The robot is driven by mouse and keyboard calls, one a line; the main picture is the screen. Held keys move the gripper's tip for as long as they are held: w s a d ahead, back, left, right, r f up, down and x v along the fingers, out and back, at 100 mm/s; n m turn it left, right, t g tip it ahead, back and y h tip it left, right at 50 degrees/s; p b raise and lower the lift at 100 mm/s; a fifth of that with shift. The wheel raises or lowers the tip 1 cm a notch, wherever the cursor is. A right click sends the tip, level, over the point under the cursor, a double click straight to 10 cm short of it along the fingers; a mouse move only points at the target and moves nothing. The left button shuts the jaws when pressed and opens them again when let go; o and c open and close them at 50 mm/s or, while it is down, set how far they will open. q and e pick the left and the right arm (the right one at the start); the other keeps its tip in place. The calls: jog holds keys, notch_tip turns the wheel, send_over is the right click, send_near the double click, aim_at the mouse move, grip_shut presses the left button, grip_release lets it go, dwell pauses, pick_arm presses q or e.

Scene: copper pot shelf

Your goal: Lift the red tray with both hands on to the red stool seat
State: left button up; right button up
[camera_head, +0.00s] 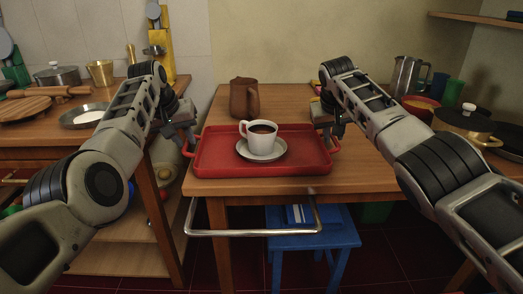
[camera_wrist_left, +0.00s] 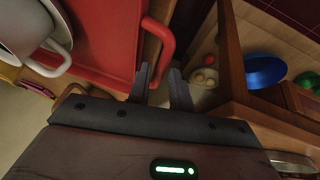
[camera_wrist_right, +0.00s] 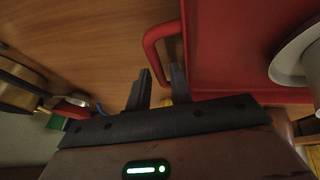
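The red tray (camera_head: 205,160) lies flat on the wooden table and carries a white cup (camera_head: 262,133) of dark drink on a saucer (camera_head: 262,153). My left gripper (camera_head: 188,138) is at the tray's left handle (camera_head: 188,149). My right gripper (camera_head: 330,128) is at the right handle (camera_head: 335,147). In the right wrist view its fingers (camera_wrist_right: 160,72) are apart, close to the handle (camera_wrist_right: 150,42). No red stool seat shows; a blue stool (camera_head: 340,238) stands below the table.
A brown jug (camera_head: 244,98) stands behind the tray. A metal rail (camera_head: 250,233) runs along the table's front. Pots and a pan (camera_head: 85,115) are on the left counter; a brass pot (camera_head: 465,125) and metal pitcher (camera_head: 405,77) are at right. A blue item (camera_head: 298,214) lies on the stool.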

pick_arm(q)
jog(key=shift+w+d+f, duration=0.1)
jog(key=shift+w+f, duration=0.05)
jog(key=shift+f, duration=0.3)
pick_arm(e)
jog(key=shift+w+d+f, duration=0.1)
jog(key=shift+w+f, duration=0.05)
jog(key=shift+f, duration=0.25)
pick_arm(q)
jog(key=shift+c, duration=0.2)
pick_arm(e)
jog(key=shift+c, duration=0.3)
pick_arm(q)
grip_shut()
pick_arm(e)
grip_shut()
pick_arm(q)
jog(key=shift+r, duration=0.2)
pick_arm(e)
jog(key=shift+r, duration=0.2)
